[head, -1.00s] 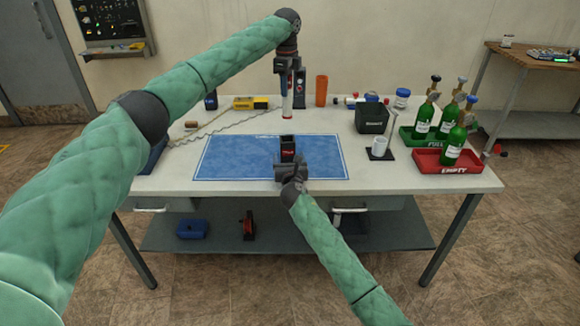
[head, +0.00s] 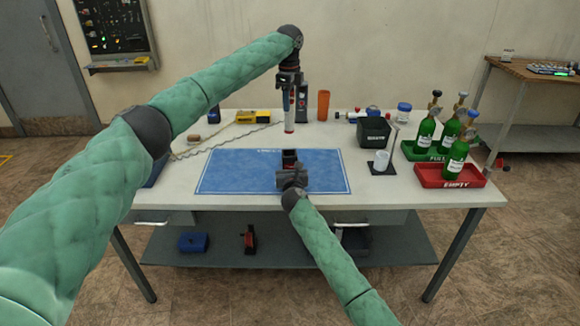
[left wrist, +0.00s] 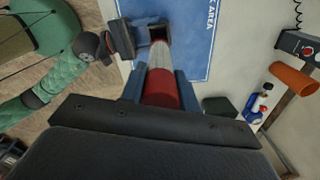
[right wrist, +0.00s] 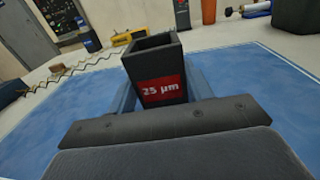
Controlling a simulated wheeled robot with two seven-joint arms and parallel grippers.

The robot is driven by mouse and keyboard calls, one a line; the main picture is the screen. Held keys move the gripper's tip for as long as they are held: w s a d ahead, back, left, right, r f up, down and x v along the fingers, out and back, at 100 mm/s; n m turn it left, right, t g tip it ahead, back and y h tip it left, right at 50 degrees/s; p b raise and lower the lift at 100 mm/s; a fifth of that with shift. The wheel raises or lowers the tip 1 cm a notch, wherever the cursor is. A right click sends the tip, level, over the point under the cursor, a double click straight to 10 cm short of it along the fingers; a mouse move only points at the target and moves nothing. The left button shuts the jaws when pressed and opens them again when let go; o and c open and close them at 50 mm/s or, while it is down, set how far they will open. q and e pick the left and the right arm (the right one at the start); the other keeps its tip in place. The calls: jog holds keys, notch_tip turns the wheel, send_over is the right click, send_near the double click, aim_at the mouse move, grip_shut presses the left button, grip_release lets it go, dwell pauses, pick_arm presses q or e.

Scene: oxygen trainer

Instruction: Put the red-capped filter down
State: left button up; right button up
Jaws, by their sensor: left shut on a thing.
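The red-capped filter is a pale tube (head: 289,118) with a red end. In the left wrist view the red cap (left wrist: 161,92) sits between the fingers, with the tube pointing away. My right gripper (head: 291,172) is low over the mat. Its fingers flank a dark open-topped square holder (right wrist: 158,75) with a red "25 µm" label. I cannot tell whether they press on it.
The blue mat (head: 225,175) is mostly bare.

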pick_arm(q)
jog(key=n, duration=0.2)
jog(key=d+n, duration=0.1)
jog(key=shift+r+n, duration=0.3)
notch_tip(320, 180, down, 18)
jog(key=a+n, duration=0.1)
jog(key=n, duration=0.3)
jog(key=o, duration=1)
jog(key=shift+r, duration=0.1)
